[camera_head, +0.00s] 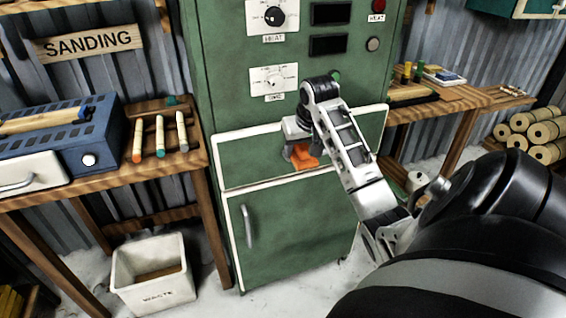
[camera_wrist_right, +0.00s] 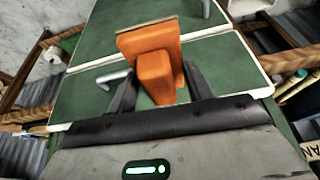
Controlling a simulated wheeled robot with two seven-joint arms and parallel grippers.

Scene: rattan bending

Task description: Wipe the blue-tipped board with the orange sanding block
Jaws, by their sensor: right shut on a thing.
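My right gripper (camera_head: 299,152) is shut on the orange sanding block (camera_head: 305,161), in front of the green cabinet. In the right wrist view the orange block (camera_wrist_right: 156,75) sits between the two dark fingers of my right gripper (camera_wrist_right: 158,88), its broad face pointing away from the hand. A long pale board (camera_head: 40,120) lies on top of the blue machine at the left; its right end looks bluish, though it is small. The block is well to the right of this board and apart from it. My left gripper is not in view.
The blue machine (camera_head: 62,143) stands on the left wooden bench (camera_head: 120,176), beside several sticks with coloured tips (camera_head: 160,138). The green cabinet (camera_head: 290,225) stands between the benches. A white waste bin (camera_head: 150,292) is on the floor. The right bench (camera_head: 432,108) holds small items.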

